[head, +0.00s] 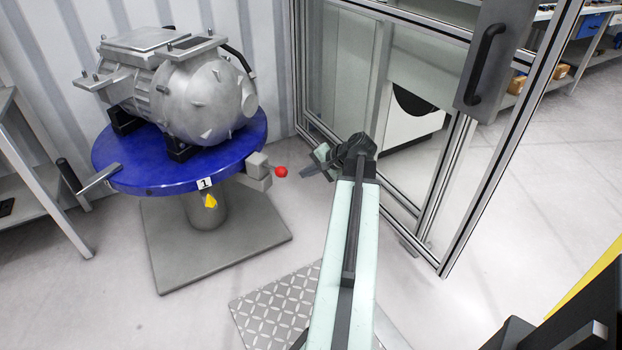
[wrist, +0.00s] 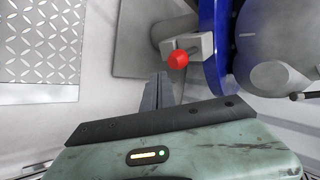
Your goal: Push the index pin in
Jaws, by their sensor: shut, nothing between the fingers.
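The index pin shows as a red ball knob (head: 281,172) on a short rod from a grey block (head: 257,170) at the right rim of the blue round table (head: 130,182). In the wrist view the red knob (wrist: 178,60) sits just beyond my fingertips, with its grey block (wrist: 190,45) behind it. My gripper (head: 316,167) is shut and empty, to the right of the knob in the head view, with a small gap between them. In the wrist view my gripper's shut fingers (wrist: 158,90) point toward the knob without visibly touching it. How deep the pin sits is hidden in the block.
A grey metal housing (head: 195,95) stands on the blue table, which has a "1" label (head: 204,183) and a yellow pointer (head: 210,201). A lever handle (head: 100,178) sticks out at its left. A framed glass enclosure (head: 440,130) stands close right of my arm. A tread plate (head: 275,305) lies on the floor.

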